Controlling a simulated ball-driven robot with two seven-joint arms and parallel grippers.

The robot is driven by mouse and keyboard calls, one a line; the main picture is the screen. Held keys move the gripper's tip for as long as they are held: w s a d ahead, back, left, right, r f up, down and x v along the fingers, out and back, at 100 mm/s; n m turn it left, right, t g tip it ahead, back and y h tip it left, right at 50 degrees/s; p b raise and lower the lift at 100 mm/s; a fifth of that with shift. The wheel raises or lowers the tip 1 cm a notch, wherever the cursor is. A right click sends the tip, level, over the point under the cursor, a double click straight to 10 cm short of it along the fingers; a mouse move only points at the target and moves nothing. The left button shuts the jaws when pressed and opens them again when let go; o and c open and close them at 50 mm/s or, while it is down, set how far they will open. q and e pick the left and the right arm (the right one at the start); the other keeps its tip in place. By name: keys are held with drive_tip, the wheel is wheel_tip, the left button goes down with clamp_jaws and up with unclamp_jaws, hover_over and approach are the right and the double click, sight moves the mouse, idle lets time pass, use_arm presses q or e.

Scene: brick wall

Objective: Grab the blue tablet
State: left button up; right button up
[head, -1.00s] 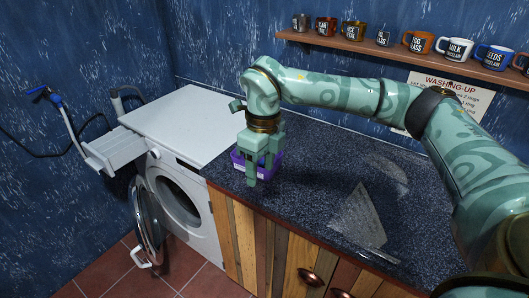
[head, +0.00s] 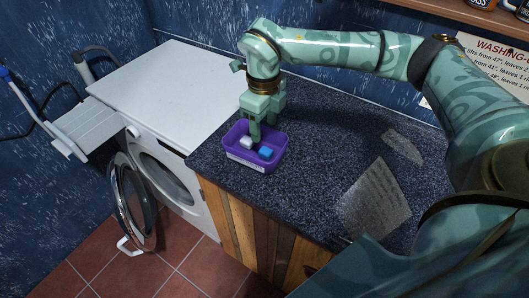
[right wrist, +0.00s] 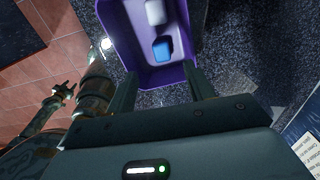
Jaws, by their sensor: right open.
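The blue tablet (head: 266,153) lies in a purple tub (head: 238,163) on the dark countertop. A white tablet (head: 246,143) lies beside it, to its left. In the right wrist view the blue tablet (right wrist: 162,49) lies in the tub nearer my gripper, and the white one (right wrist: 155,12) lies farther off. My right gripper (head: 256,138) points down at the tub's far side. In the right wrist view my right gripper (right wrist: 160,82) is open, with empty space between its fingers. I cannot tell its exact height over the tub. My left gripper is not seen at a workplace.
The counter (head: 320,140) is otherwise clear.

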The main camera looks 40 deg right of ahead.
sight(264, 149)
wheel_tip(264, 149, down, 2)
drive_tip(key=shift+w+f, duration=0.1)
drive_tip(key=shift+f+b, duration=0.35)
drive_tip(key=shift+f, duration=0.35)
wheel_tip(264, 149, down, 5)
drive_tip(key=shift+d+r+b, duration=0.1)
drive_tip(key=shift+r+b, duration=0.05)
drive_tip(key=shift+b, duration=0.65)
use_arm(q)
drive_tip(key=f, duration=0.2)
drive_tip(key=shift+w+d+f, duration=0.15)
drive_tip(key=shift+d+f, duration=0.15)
use_arm(e)
drive_tip(key=shift+r, duration=0.1)
drive_tip(key=c, duration=1)
